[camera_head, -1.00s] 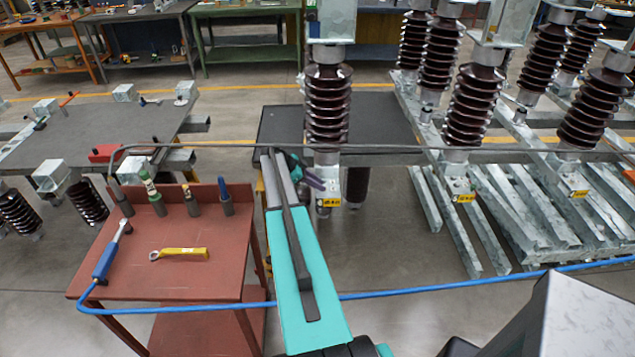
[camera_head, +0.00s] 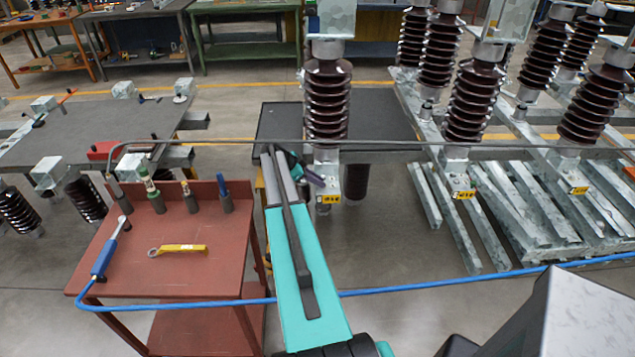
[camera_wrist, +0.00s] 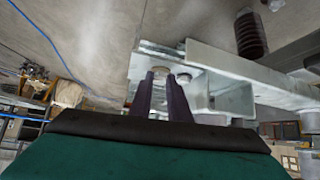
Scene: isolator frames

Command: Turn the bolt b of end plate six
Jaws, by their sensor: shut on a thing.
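My gripper (camera_head: 314,180) is at the galvanised end plate (camera_head: 328,158) under the nearest brown ribbed insulator, just left of the insulator's lower end. In the wrist view, the two dark purple fingers of my gripper (camera_wrist: 162,90) reach up to the plate's edge (camera_wrist: 215,62). They are shut on a round bolt head (camera_wrist: 160,71) between their tips. A second bolt head (camera_wrist: 184,77) shows just right of the fingers. The yellow tag (camera_head: 328,199) below the plate is too small to read, so I cannot confirm its number or the bolt's letter.
A red tool cart (camera_head: 170,245) with a yellow wrench (camera_head: 180,249) and a blue-handled wrench (camera_head: 110,250) stands at left. A blue hose (camera_head: 420,287) crosses the foreground. More insulators (camera_head: 473,105) on steel beams stand at right.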

